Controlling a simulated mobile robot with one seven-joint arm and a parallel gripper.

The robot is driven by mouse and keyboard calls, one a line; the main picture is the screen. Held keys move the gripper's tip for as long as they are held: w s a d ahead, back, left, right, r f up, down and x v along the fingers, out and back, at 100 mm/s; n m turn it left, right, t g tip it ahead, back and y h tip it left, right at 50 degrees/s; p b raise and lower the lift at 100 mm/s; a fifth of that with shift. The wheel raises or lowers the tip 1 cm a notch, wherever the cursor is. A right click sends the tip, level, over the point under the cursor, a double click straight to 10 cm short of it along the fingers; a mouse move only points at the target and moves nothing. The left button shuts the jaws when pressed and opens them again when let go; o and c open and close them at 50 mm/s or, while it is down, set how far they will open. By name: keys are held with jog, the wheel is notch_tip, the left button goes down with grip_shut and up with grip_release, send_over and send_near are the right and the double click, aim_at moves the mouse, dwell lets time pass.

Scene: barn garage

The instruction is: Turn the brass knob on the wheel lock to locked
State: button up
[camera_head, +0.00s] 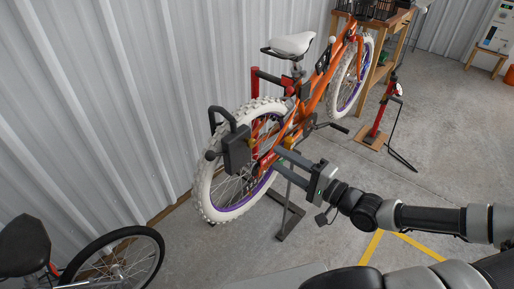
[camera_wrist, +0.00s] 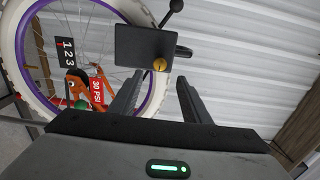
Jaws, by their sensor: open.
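The wheel lock (camera_head: 237,149) is a dark grey box with a black shackle, at the rear wheel of an orange bike in the head view. In the wrist view the lock's dark face (camera_wrist: 140,42) shows near the top centre. The small round brass knob (camera_wrist: 160,64) sits at its lower right; which position it is in I cannot tell. My gripper (camera_head: 277,160) points toward the lock from the right. In the wrist view my gripper's fingers (camera_wrist: 159,80) are apart, with the knob framed beyond their tips and nothing between them.
The orange bike (camera_head: 314,92) has white tyres and purple rims. A second bike's black wheel (camera_head: 115,262) is at lower left. A corrugated metal wall (camera_head: 120,90) stands close behind the lock. A red floor pump (camera_head: 380,112) is at right. Open concrete floor (camera_head: 440,150) lies to the right.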

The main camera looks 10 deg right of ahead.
aim_at(253, 144)
jog(key=p+x, duration=0.1)
jog(key=x, duration=0.8)
jog(key=shift+w+a, duration=0.2)
jog(key=shift+w, duration=0.05)
jog(key=c, duration=1)
